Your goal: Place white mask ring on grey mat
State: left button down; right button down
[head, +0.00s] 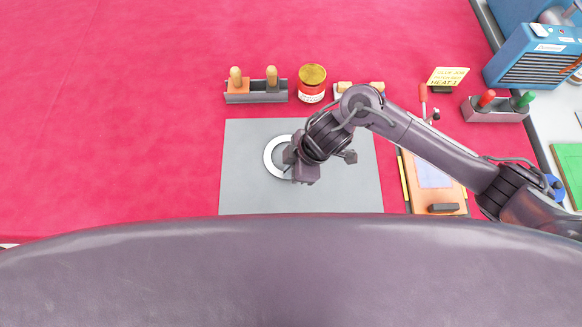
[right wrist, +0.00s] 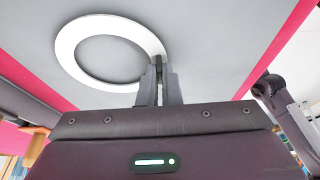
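The white mask ring (head: 269,157) is a flat ring over the left middle part of the grey mat (head: 240,195). It also shows in the right wrist view (right wrist: 72,38), with the grey mat (right wrist: 230,40) behind it. My right gripper (head: 291,163) is at the ring's right side and hides part of it. In the right wrist view its two fingers (right wrist: 159,66) are close together with the ring's near right edge at their tips, and look shut on it. I cannot tell whether the ring touches the mat. My left gripper is not in view.
Behind the mat stand a grey holder (head: 256,97) with wooden-handled tools and a red jar (head: 312,84) with a gold lid. Right of the mat are a clipboard (head: 434,188) and a holder with red and green handles (head: 494,113). The red cloth at left is clear.

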jog(key=shift+f, duration=0.15)
jog(key=c, duration=1.6)
grip_release()
jog(key=shift+r, duration=0.25)
jog(key=p+v, duration=0.1)
jog(key=v, duration=1.1)
jog(key=shift+d+f, duration=0.1)
